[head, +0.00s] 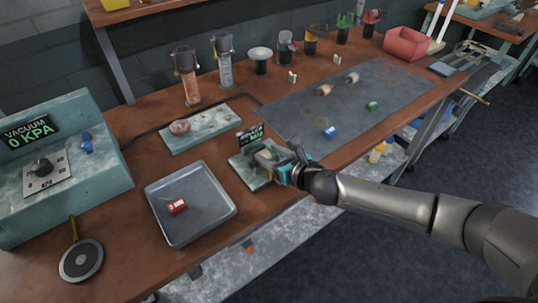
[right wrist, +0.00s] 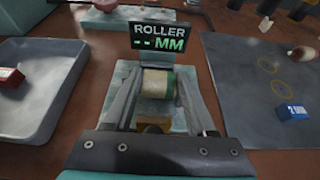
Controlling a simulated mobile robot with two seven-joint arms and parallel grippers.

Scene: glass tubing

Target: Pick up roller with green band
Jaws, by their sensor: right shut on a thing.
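In the right wrist view, a pale cream roller with a green band (right wrist: 157,83) at its right end sits between the fingers of my right gripper (right wrist: 157,90). The fingers are shut on it, one at each end. It is over the pale block of the roller gauge (right wrist: 125,72); I cannot tell whether it touches the block. In the head view, my right gripper (head: 266,156) is at the gauge (head: 241,166), and the roller is largely hidden. The gauge display (right wrist: 157,38) reads "ROLLER -- MM". My left gripper is not in view.
A vacuum console (head: 90,180) stands far left. Holders and a pink bin (head: 406,45) stand behind.

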